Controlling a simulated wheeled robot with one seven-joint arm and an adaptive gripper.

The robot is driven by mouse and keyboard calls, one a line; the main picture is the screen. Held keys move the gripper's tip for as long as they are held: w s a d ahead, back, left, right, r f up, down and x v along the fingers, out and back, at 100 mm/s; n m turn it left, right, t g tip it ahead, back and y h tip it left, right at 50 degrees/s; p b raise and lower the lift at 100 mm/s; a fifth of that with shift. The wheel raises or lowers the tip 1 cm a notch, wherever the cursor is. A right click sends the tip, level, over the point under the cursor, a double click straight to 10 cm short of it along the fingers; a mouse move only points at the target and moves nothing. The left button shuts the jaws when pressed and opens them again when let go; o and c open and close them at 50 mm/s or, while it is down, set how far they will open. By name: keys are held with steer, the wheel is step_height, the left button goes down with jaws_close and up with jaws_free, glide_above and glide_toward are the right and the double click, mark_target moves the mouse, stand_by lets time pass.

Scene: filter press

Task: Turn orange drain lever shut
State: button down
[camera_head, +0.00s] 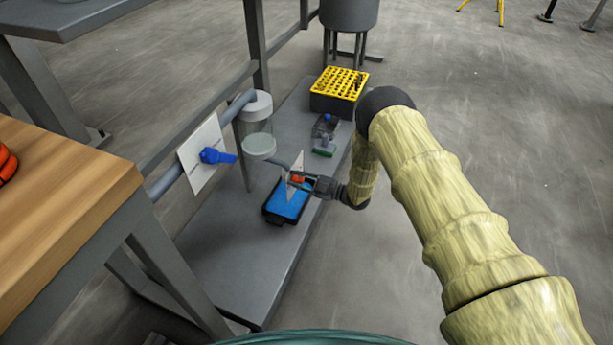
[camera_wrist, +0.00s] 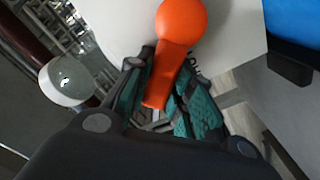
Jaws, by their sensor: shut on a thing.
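The orange drain lever (camera_wrist: 168,55) shows large in the wrist view, with its round hub at the top and its handle pointing down between my fingers. It stands in front of a white plate (camera_wrist: 120,25). My gripper (camera_wrist: 165,98) is shut on the lever's handle, with the teal finger pads on both sides of it. In the head view the lever (camera_head: 298,179) is a small orange patch, partly hidden by my gripper (camera_head: 304,182), above a blue-filled tray (camera_head: 287,203).
A blue lever (camera_head: 215,156) sits on another white plate on the pipe. A clear cylinder (camera_head: 258,137) stands behind the lever. A yellow-topped crate (camera_head: 339,82) and a bottle with a green-edged brush (camera_head: 324,145) lie farther back on the grey platform. A wooden bench (camera_head: 70,200) stands at left.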

steer(key=shift+s+f, duration=0.15)
steer(key=shift+f, duration=0.05)
stand_by(0.4)
steer(key=c, duration=1.2)
jaws_free()
steer(key=shift+c, duration=0.2)
steer(key=v, duration=1.2)
